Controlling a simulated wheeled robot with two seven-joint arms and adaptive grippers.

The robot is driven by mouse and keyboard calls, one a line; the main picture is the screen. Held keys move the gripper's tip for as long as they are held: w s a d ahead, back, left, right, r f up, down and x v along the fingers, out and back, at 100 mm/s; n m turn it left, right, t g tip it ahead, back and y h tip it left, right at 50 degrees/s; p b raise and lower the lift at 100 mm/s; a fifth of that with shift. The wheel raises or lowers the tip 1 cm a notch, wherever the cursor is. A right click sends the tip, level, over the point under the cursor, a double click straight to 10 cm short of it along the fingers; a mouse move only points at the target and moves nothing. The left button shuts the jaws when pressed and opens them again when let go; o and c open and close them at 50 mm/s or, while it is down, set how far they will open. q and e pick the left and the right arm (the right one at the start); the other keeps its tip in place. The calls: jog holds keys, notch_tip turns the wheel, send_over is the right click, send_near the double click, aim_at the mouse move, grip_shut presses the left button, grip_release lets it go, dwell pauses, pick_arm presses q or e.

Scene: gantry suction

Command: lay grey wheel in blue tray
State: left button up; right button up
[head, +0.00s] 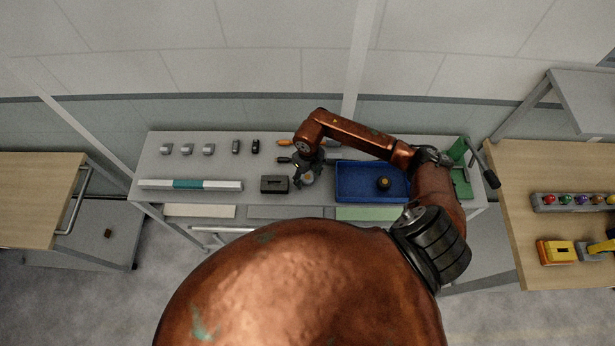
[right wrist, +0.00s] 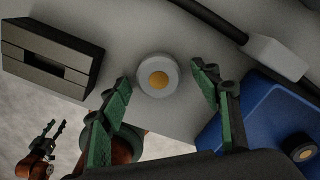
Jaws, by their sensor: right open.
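The grey wheel (right wrist: 158,64), a pale disc with an orange hub, lies flat on the grey bench. In the head view the wheel (head: 308,179) is partly covered by my right gripper (head: 304,182). In the right wrist view my right gripper (right wrist: 162,76) is open, its green fingertips on either side of the wheel with gaps showing. The blue tray (head: 345,187) lies just right of the wheel; it also shows in the right wrist view (right wrist: 245,120). My left gripper (right wrist: 55,131) appears small at lower left there, fingers apart and empty.
A black wheel with an orange hub (right wrist: 301,147) sits in the tray. A dark slotted block (head: 274,184) stands left of the grey wheel. Orange-handled tools (head: 285,142) lie behind it. A green holder (head: 460,182) stands at the bench's right end.

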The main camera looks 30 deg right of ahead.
jog(key=shift+c, duration=0.4)
jog(key=c, duration=1.3)
jog(key=shift+r, duration=0.1)
